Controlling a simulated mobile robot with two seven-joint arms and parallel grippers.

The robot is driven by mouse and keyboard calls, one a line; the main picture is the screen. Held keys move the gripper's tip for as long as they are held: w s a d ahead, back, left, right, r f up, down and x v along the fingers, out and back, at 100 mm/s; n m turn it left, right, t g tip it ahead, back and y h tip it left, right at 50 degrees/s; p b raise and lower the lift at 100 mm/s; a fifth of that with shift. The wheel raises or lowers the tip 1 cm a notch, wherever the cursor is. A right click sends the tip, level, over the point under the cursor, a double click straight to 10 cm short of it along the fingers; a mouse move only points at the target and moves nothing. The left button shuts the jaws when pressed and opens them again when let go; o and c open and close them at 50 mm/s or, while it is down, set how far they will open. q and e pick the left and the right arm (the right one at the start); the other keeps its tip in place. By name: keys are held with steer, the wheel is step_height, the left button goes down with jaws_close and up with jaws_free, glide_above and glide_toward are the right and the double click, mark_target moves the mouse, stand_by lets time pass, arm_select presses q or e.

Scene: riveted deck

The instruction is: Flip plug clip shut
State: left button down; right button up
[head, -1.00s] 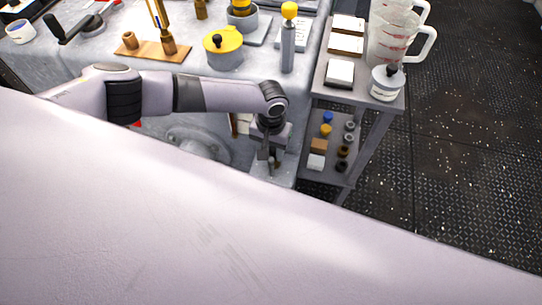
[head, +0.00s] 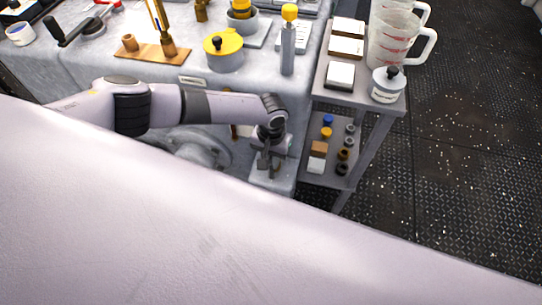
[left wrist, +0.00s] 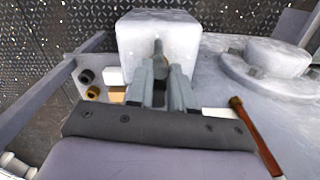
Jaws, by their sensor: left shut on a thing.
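My left gripper (head: 267,163) is over a pale grey block (head: 266,184) low beside the bench, left of the shelf stand. In the left wrist view the two grey fingers (left wrist: 160,82) are close together, shut on a small grey upright piece (left wrist: 159,52) at the block (left wrist: 160,22). This piece appears to be the plug clip. Its lower part is hidden between the fingers, and I cannot tell its angle. My right gripper is not in view.
The grey stand (head: 318,95) right of the gripper carries measuring jugs (head: 393,40) and a lidded pot (head: 387,84). Its lower shelf holds several small parts. A brown-handled tool (left wrist: 254,135) lies close to the gripper.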

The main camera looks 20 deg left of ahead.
arm_select(q)
steer(key=shift+w+d+r+m+p, duration=0.2)
steer(key=shift+r+m+p, duration=0.1)
steer(key=shift+p, duration=0.25)
steer(key=shift+s+f+m+p, duration=0.1)
steer(key=shift+m+p, duration=0.2)
steer(key=shift+p, duration=0.15)
steer(key=shift+a+f+m, duration=0.1)
steer(key=shift+m, duration=0.7)
steer(key=c, duration=1)
jaws_free()
steer(key=shift+f, duration=0.1)
